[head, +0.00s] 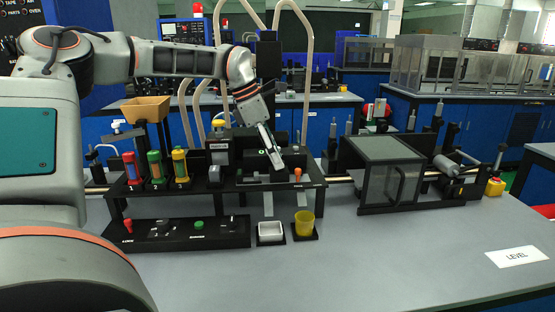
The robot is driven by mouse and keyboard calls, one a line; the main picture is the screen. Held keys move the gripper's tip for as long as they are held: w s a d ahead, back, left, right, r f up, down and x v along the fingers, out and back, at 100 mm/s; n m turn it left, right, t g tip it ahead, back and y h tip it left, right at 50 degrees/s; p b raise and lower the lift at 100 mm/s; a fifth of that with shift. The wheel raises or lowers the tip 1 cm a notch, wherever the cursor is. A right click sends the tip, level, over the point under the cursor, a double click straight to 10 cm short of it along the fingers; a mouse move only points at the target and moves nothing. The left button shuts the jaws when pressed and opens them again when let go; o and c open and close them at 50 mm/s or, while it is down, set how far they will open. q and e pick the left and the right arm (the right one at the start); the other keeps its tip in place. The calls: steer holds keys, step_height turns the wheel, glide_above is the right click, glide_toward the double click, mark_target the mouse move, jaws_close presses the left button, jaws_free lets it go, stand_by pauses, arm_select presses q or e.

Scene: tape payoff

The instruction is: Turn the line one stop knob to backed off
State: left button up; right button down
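My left gripper (275,160) reaches in from the upper left and points down at the middle of the black raised bench unit (226,188). Its fingers are seen nearly edge-on, so I cannot tell whether they are open or shut. Its tips are close to a dark block with a small green mark (266,151); contact is unclear. I cannot identify the line one stop knob for sure at this size; part of this area is hidden behind the gripper. My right gripper is not in view.
Red, green and yellow cylinders (155,165) stand on the unit's left. A low control panel (178,233), a white tray (270,232) and a yellow cup (304,223) are in front. A clear-sided box (388,178) stands right. The front right tabletop (400,255) is mostly clear.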

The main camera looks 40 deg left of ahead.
arm_select(q)
steer(key=shift+w+d+f, duration=0.15)
steer(key=shift+f, duration=0.35)
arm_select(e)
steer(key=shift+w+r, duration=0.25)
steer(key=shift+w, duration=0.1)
arm_select(q)
jaws_close()
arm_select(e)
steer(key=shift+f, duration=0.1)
